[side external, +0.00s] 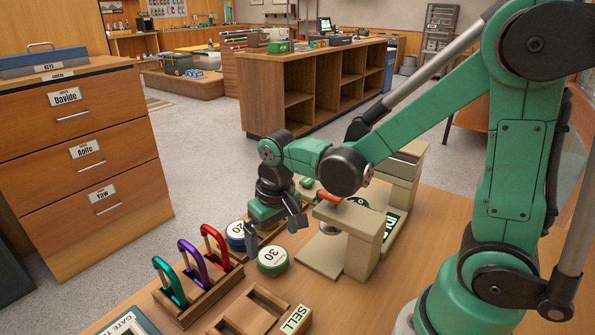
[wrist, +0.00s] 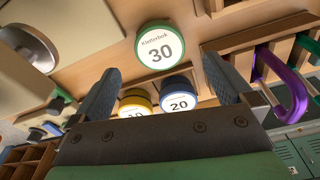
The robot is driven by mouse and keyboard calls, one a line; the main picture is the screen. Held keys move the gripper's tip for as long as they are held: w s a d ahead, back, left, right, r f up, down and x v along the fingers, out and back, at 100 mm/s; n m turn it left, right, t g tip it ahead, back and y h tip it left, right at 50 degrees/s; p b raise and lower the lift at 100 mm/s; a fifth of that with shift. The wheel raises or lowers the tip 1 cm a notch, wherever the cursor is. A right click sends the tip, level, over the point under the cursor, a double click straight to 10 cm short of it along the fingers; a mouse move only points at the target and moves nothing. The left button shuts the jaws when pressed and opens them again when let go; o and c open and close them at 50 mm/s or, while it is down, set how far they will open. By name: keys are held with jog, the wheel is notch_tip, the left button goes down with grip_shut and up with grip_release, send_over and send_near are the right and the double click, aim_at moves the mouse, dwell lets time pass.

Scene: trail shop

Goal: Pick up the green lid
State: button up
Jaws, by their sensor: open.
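The green lid (side external: 272,260), a round disc with a green rim and a white top marked 30, lies on the wooden table. In the wrist view the green lid (wrist: 160,47) shows whole, beyond my fingertips and between their lines. My gripper (side external: 273,232) is open and empty, above and just behind the lid in the side view, apart from it. Its two grey fingers (wrist: 160,64) are spread wide in the wrist view.
A blue lid (side external: 235,236) marked 20 sits close by; a yellow-rimmed one (wrist: 135,98) shows beside it. Left stands a wooden rack (side external: 200,292) with teal, purple and red carabiners. A beige press (side external: 352,228) stands right. A SELL tray (side external: 250,318) lies in front.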

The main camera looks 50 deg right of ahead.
aim_at(273, 255)
jog(key=shift+w+d+f, duration=0.1)
jog(key=shift+w+f, duration=0.05)
jog(key=shift+f, duration=1)
jog(key=shift+w+f, duration=0.1)
jog(key=shift+f, duration=1)
jog(key=c, duration=1)
jog(key=shift+c, duration=0.2)
